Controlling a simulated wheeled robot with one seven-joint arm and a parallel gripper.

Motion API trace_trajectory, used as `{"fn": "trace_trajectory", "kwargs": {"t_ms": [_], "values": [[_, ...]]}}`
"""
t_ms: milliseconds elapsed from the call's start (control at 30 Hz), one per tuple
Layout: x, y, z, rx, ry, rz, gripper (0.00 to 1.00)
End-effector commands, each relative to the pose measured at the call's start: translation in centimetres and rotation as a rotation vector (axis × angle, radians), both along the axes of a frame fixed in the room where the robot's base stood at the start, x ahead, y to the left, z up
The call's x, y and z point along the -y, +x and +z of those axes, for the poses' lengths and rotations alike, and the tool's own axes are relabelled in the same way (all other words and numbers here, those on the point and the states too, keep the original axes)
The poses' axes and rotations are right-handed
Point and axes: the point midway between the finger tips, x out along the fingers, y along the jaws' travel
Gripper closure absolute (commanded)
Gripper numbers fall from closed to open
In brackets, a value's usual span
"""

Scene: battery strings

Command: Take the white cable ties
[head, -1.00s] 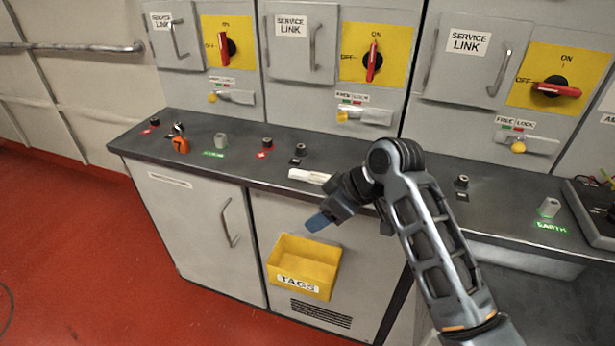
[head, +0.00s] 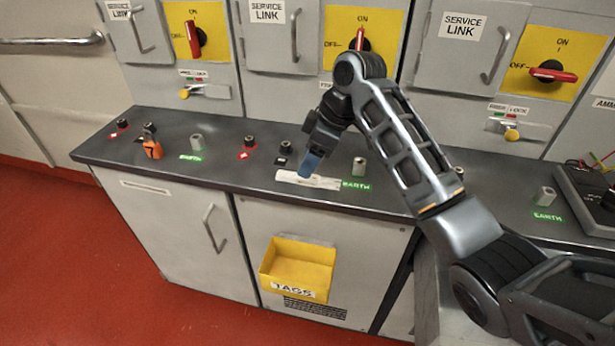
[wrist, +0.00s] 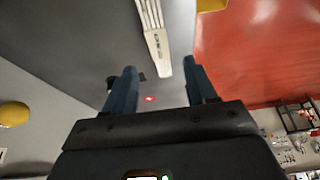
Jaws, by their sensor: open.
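The white cable ties (head: 290,178) lie as a flat bundle near the front edge of the dark counter. In the wrist view the bundle (wrist: 157,40) reaches down from the top, its end near the gap between my fingers and closer to the right one. In the wrist view my gripper (wrist: 160,80) is open, with two blue fingers apart and nothing held. I cannot tell whether the fingertips touch the counter.
The dark counter (head: 225,178) carries several terminals, an orange-tagged item (head: 152,148) and, at right, a dark device (head: 590,200). A yellow TAGS bin (head: 297,266) hangs on the cabinet front below. Panels with red switches (head: 193,40) rise behind the counter.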

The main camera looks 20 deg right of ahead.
Motion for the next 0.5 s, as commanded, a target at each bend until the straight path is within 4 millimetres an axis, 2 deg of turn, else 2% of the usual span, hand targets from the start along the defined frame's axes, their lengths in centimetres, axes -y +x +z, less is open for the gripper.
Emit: {"fn": "trace_trajectory", "kwargs": {"t_ms": [267, 500], "values": [[-1.3, 0.8, -3.4, -0.002, -0.001, 0.0, 0.44], [-1.5, 1.0, -4.0, 0.001, -0.001, 0.001, 0.44]]}}
